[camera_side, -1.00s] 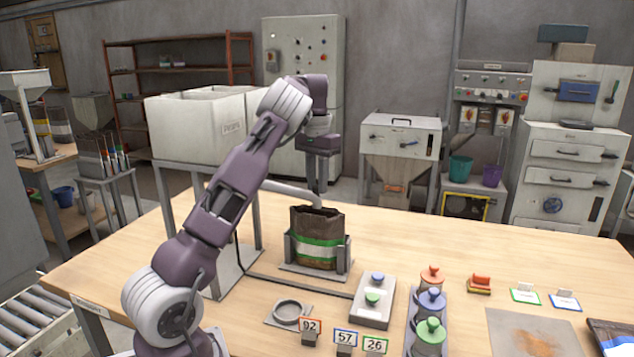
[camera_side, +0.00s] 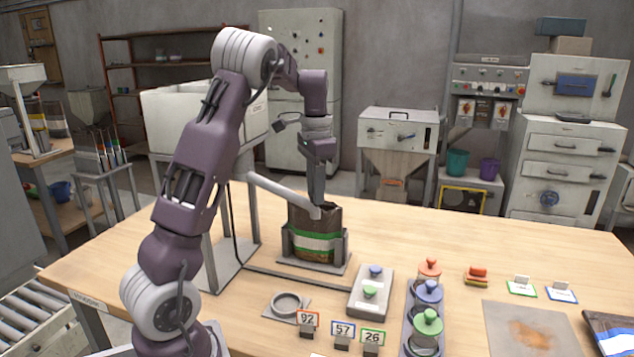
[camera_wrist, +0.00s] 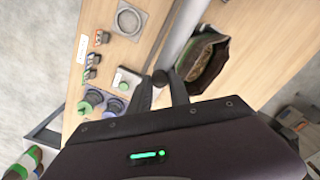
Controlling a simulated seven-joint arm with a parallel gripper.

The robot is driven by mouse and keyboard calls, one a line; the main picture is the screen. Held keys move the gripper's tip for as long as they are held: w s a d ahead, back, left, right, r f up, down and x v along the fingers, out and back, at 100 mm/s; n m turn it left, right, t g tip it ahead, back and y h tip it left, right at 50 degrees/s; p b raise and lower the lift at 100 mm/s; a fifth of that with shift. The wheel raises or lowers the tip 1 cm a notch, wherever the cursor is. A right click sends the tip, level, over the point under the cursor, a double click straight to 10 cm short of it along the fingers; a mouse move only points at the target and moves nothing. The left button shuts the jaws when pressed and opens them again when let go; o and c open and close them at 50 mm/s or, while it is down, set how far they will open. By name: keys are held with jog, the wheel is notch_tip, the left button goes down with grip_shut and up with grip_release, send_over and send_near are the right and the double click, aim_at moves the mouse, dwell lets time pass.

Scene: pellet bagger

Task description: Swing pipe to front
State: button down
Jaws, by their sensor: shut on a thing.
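The grey pipe (camera_side: 282,193) juts from the hopper stand toward the lower right in the side view. Its free end is at the upper front of the brown bag (camera_side: 317,246) with a green and white band. In the wrist view the pipe (camera_wrist: 187,32) runs beside the bag's open mouth (camera_wrist: 203,56). My gripper (camera_side: 316,203) points down at the pipe's free end. In the wrist view my gripper (camera_wrist: 160,84) is shut on a dark round part at the pipe's end. The exact contact is partly hidden.
The bag stands in a grey holder (camera_side: 284,246). A grey panel with blue and green buttons (camera_side: 369,292), lidded jars (camera_side: 428,322) and numbered cards (camera_side: 343,330) stand in front. The hopper's post (camera_side: 209,240) is at the left.

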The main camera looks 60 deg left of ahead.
jog(key=s+d+m, duration=0.6)
jog(key=s+m, duration=0.2)
jog(key=s, duration=0.3)
jog(key=shift+s+d+f, duration=0.1)
jog(key=shift+s+d, duration=0.05)
jog(key=shift+s, duration=0.05)
jog(key=c, duration=1.2)
grip_release()
notch_tip(320, 180, up, 7)
jog(key=shift+w, duration=0.1)
